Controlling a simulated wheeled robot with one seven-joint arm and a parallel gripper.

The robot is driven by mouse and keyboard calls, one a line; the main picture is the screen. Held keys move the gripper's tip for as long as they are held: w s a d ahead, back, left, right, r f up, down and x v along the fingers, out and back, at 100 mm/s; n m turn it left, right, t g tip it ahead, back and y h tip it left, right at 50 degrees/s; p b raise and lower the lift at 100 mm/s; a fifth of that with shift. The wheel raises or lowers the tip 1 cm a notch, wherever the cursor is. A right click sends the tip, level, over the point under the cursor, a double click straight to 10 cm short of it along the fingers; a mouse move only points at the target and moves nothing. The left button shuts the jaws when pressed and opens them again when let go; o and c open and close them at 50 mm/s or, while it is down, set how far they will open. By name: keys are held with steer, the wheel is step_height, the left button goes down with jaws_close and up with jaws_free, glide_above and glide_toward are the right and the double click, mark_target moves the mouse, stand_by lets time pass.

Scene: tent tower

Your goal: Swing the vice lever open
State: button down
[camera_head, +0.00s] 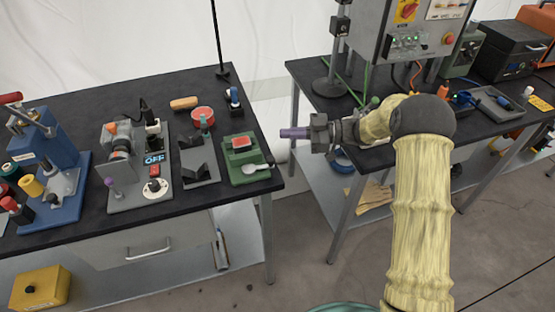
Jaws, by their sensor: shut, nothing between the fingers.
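A small green fixture (236,173) sits at the front right corner of the left black table, with a red block (242,143) on top. A pale, spoon-shaped lever (254,168) lies across its front, its end pointing right; this looks like the vice and its lever. My gripper (284,133) points left, with its purple fingers shut and empty. In the picture it is above and right of the green fixture, near the table's right edge, apart from the lever. Its height above the table is hard to judge.
Left of the fixture stand a grey V-shaped holder (197,174), a grey panel with an OFF display (133,195) and a blue press (50,155). A thin black pole (217,40) rises at the back. A gap separates this table from the right one (310,76).

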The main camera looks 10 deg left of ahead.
steer(key=w+d+r+m+t+h, duration=0.5)
steer(key=w+d+m+t, duration=0.25)
steer(key=t, duration=0.45)
steer(key=s+d+f+m+t+h, duration=0.15)
steer(key=s+d+m+h, duration=0.25)
steer(key=d+m+h, duration=0.5)
steer(key=s+d+f+m+g+h, duration=0.1)
steer(key=s+d+g, duration=0.1)
steer(key=s, duration=0.6)
steer(key=s+d+f+m+g+h, duration=0.1)
steer(key=s+d+f+m+g, duration=0.1)
steer(key=s+d, duration=0.3)
steer(key=s+d+f+m+g, duration=0.2)
steer(key=s+d+g, duration=0.1)
steer(key=s, duration=1)
steer(key=shift+s+d+h, duration=0.15)
steer(key=shift+d+h, duration=0.25)
steer(key=shift+d, duration=0.05)
steer(key=shift+f, duration=0.1)
